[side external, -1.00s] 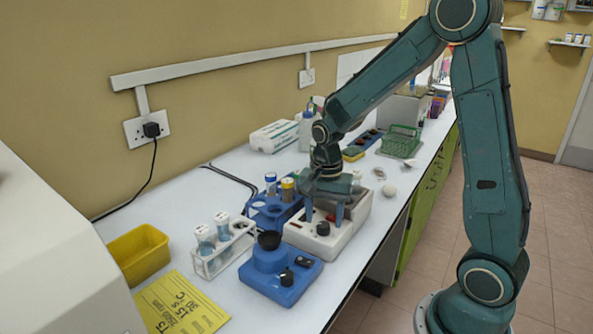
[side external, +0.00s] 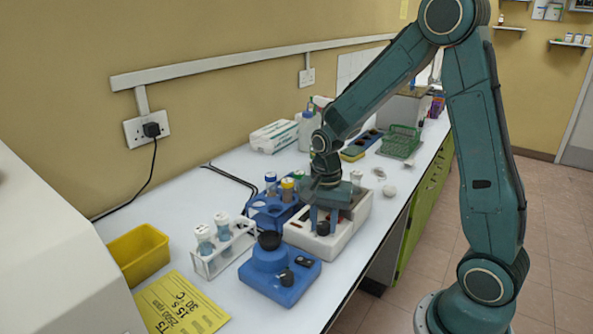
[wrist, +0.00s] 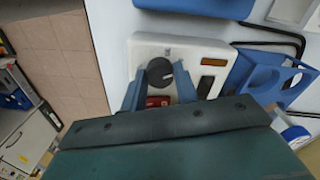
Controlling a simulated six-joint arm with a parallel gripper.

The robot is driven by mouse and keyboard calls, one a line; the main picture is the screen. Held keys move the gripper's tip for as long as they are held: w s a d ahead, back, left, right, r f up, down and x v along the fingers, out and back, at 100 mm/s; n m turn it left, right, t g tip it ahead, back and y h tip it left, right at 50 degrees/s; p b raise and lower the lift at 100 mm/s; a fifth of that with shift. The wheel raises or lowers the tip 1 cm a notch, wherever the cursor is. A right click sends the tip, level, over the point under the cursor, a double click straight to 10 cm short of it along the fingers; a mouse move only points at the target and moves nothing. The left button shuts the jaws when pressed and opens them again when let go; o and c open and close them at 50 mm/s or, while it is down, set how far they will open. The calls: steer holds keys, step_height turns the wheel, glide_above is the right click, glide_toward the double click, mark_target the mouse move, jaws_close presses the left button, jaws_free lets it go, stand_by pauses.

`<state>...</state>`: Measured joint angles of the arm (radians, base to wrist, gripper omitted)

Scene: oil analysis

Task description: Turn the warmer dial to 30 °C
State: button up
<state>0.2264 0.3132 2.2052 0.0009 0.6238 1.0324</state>
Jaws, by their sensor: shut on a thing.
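The warmer (side external: 347,232) is a white box on the bench, also in the wrist view (wrist: 142,47). Its round black dial (side external: 322,229) sits on the front part; in the wrist view the dial (wrist: 158,73) shows a pale pointer mark. My gripper (side external: 323,220) points down over it, its two blue fingers shut on the dial from opposite sides. The fingers (wrist: 160,86) also show in the wrist view. A red switch (wrist: 157,102) and a dark panel (wrist: 205,87) are beside the dial. The scale is too small to read.
A blue mixer (side external: 280,274) stands in front of the warmer. A blue rack (side external: 266,222) with capped tubes is close on its left. A white tube rack (side external: 222,262), yellow bin (side external: 140,254) and yellow note (side external: 182,305) lie further left. The bench's front edge is near.

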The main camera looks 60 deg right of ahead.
mark_target(324, 224)
steer(key=shift+n, duration=0.3)
steer(key=n, duration=0.9)
stand_by(0.5)
steer(key=o, duration=1)
steer(key=shift+r, duration=0.1)
step_height(324, 224, up, 14)
steer(key=shift+f, duration=0.15)
